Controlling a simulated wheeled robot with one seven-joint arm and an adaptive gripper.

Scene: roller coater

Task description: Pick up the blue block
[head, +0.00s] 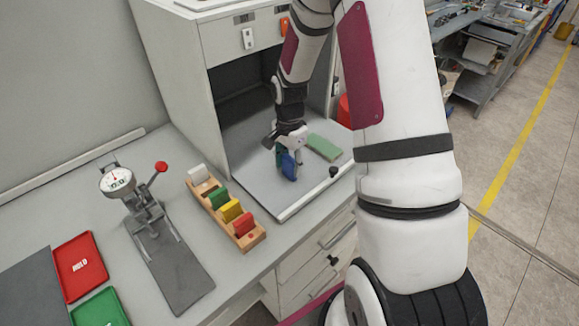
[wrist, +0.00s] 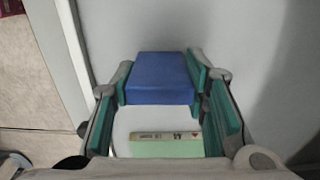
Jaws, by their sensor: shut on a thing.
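The blue block (wrist: 160,78) is between the green-padded fingers of my gripper (wrist: 162,88) in the wrist view, with a pad against each side. In the head view the blue block (head: 287,165) hangs below my gripper (head: 288,153), over the grey tray-like floor of the open cabinet. I cannot tell exactly how far it is above that floor. The gripper hides part of the block in the head view.
A light green block (head: 324,147) lies right of the blue block. A wooden rack (head: 245,240) with several coloured pieces stands to the left. A dial gauge press (head: 150,215), a red tray (head: 80,266) and a green tray (head: 100,309) are further left. The cabinet wall (head: 165,85) rises beside my arm.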

